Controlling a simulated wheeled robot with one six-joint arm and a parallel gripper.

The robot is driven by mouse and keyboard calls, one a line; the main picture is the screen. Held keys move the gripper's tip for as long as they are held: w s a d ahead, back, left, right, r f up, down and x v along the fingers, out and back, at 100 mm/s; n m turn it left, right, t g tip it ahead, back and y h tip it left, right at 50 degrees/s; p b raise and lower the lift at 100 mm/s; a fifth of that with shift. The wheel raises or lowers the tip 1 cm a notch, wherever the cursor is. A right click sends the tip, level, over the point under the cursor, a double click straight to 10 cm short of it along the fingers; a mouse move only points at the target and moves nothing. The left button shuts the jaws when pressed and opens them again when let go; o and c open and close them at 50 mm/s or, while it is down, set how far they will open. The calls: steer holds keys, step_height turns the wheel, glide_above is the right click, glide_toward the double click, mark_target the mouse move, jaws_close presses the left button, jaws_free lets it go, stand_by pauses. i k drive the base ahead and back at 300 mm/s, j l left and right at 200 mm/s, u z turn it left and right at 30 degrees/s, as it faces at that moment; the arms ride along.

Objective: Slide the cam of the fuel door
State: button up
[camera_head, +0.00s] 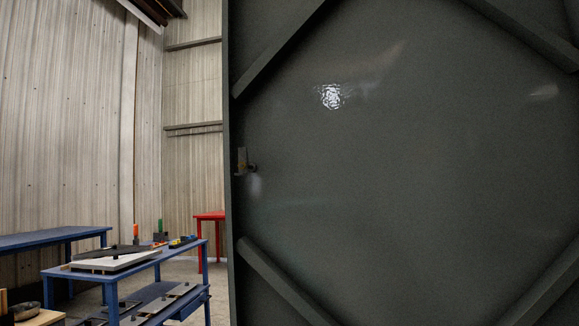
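A large dark grey door panel (420,165) fills the right part of the view, with slanted braces near its corners. Near its left edge sits a small metal latch piece (242,161) with a dark round knob (252,167) beside it; this may be the cam. It is small, so its exact setting is hard to tell. My gripper does not show in this view.
A blue workbench (150,262) with flat parts and tools stands at the lower left. Another blue table (50,238) is behind it, and a red table (210,217) stands farther back. Corrugated walls close the left side.

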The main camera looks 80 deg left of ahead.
mark_target(242, 151)
steer(key=k+l+u, duration=0.1)
steer(key=u, duration=2.15)
steer(key=k, duration=0.05)
